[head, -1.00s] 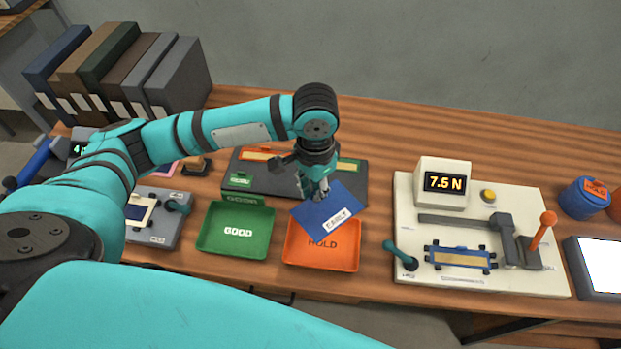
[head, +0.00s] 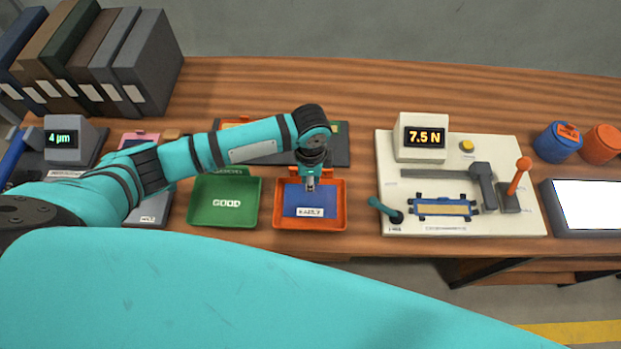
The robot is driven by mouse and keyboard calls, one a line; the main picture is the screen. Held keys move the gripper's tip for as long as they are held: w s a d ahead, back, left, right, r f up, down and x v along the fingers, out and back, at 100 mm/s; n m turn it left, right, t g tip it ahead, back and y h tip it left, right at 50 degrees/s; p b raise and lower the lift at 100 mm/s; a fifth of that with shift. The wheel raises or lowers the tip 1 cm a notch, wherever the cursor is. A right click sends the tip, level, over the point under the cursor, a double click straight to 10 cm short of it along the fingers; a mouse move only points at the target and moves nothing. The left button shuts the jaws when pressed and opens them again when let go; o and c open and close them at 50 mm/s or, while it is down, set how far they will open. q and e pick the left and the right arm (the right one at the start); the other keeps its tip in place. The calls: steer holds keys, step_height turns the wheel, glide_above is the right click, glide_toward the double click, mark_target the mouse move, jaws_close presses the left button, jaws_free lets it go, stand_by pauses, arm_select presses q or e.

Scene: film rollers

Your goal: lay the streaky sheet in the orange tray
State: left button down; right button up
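The sheet (head: 296,199), blue with a white label near its front edge, is inside the orange tray (head: 340,222). It looks flat and squared to the tray walls, and it covers most of the tray floor. My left gripper (head: 310,187) points down over the back part of the sheet. Its fingertips are at or just above the sheet; whether they still pinch it is too small to tell. The streaks on the sheet cannot be made out. My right gripper is out of view.
A green tray (head: 224,220) marked GOOD stands just left of the orange one. A white test rig (head: 515,222) with a 7.5 N display (head: 425,137) stands to the right. A dark case (head: 340,150) lies behind the orange tray. Binders (head: 150,65) stand at the back left.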

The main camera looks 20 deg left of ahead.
arm_select(q)
step_height(320, 180, down, 4)
steer(key=b, duration=0.3)
steer(key=shift+r, duration=0.25)
steer(key=shift+f, duration=0.25)
steer(key=shift+f+b, duration=0.45)
steer(key=shift+f, duration=1)
steer(key=c, duration=0.9)
jaws_free()
